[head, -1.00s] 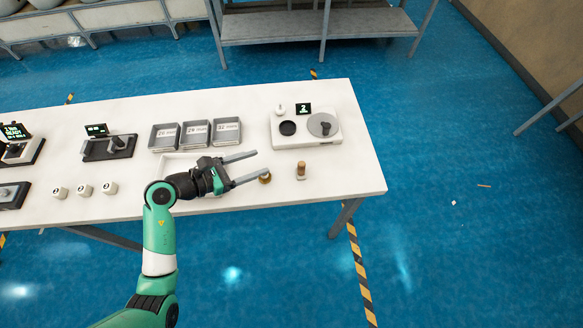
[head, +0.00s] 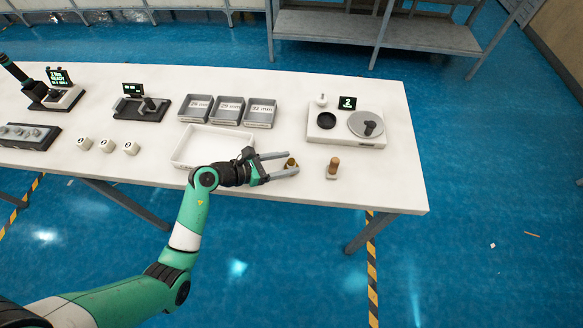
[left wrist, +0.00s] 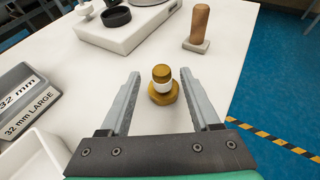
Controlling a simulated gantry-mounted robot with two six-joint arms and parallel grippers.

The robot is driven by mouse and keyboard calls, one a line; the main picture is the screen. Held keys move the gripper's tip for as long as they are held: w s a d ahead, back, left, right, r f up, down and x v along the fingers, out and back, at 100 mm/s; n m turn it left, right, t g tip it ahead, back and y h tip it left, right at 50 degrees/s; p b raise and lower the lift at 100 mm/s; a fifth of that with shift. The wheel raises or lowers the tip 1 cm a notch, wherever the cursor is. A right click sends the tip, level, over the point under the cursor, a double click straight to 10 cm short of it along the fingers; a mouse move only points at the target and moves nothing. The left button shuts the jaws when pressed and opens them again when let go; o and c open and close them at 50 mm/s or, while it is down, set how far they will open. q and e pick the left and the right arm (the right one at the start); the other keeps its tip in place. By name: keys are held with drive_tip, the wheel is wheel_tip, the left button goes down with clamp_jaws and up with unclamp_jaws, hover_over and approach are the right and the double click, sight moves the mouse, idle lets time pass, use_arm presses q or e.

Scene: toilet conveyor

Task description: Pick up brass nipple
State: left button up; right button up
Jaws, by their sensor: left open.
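The brass nipple (left wrist: 162,85) stands upright on the white table in the left wrist view, a gold fitting with a wide base and a white band. It shows small in the head view (head: 290,163), partly hidden by a finger. My left gripper (head: 297,163) is open, and its fingers reach along both sides of the nipple. In the left wrist view the open left gripper (left wrist: 162,78) has the nipple between its fingertips, with a gap on each side. My right gripper is not in view.
A wooden-handled stamp (head: 333,168) stands right of the nipple. A white device with round plates (head: 345,142) is behind it. Grey labelled bins (head: 229,110) and a white tray (head: 183,150) lie to the left. The table's front edge is close.

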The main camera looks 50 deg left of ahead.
sight(300, 166)
use_arm(q)
drive_tip(key=b+x, duration=0.2)
drive_tip(key=x, duration=0.2)
drive_tip(key=shift+w+d+f+b, duration=0.1)
drive_tip(key=shift+d+f+b, duration=0.15)
drive_tip(key=shift+b, duration=0.1)
drive_tip(key=shift+w, duration=0.4)
drive_tip(key=shift+c, duration=0.2)
clamp_jaws()
